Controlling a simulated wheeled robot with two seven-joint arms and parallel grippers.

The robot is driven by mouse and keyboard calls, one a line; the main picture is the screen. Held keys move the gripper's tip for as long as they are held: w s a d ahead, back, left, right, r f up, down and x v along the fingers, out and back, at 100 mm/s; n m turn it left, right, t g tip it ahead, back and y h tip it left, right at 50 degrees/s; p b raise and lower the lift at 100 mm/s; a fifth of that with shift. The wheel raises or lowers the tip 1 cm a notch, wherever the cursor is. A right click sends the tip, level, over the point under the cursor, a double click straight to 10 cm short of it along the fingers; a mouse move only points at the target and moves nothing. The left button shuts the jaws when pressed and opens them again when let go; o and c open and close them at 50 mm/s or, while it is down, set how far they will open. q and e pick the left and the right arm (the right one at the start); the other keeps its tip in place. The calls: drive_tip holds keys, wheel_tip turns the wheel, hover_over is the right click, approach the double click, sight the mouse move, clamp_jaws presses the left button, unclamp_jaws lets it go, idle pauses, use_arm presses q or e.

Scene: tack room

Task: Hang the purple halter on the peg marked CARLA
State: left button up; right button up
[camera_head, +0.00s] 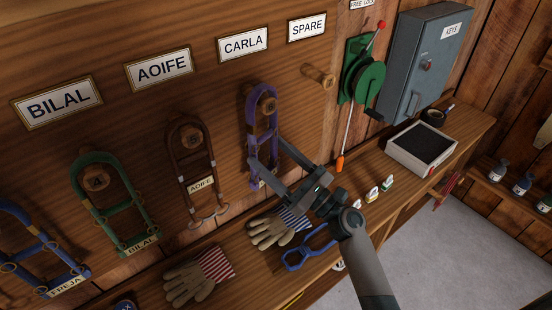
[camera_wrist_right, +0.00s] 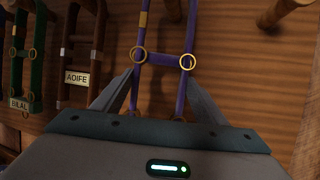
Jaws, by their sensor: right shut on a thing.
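The purple halter (camera_head: 250,112) is upright against the wooden board below the CARLA sign (camera_head: 243,43). In the head view its top loop surrounds the CARLA peg (camera_head: 266,105); I cannot tell whether its weight rests on the peg. My right gripper (camera_head: 268,163) is shut on the lower part of the halter. In the right wrist view the halter's purple straps and brass rings (camera_wrist_right: 188,62) show between the fingers (camera_wrist_right: 160,95). The halter's name tag is mostly hidden by the fingers. My left gripper is not in view.
The brown AOIFE halter (camera_head: 172,150) and green BILAL halter (camera_head: 108,165) hang to the left. The SPARE peg (camera_head: 318,76) is bare. A green winch (camera_head: 368,82) stands right. Gloves (camera_head: 268,232) and a blue looped item (camera_head: 308,248) lie on the shelf below.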

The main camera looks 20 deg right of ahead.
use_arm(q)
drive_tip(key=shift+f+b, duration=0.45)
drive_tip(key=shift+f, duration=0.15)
use_arm(e)
drive_tip(key=shift+w+a+f, duration=0.15)
drive_tip(key=shift+w+f, duration=0.3)
drive_tip(key=shift+w, duration=0.05)
drive_tip(key=o, duration=1.4)
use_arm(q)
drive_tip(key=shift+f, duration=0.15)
use_arm(e)
drive_tip(key=shift+s+f, duration=0.1)
drive_tip(key=shift+f, duration=0.05)
use_arm(q)
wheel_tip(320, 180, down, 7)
drive_tip(key=b, duration=0.7)
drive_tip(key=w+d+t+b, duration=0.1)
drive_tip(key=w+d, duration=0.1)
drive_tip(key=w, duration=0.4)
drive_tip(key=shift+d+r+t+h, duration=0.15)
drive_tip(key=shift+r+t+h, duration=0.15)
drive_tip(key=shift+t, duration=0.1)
use_arm(e)
drive_tip(key=v, duration=1.7)
drive_tip(key=shift+s+r, duration=0.1)
drive_tip(key=shift+r, duration=0.15)
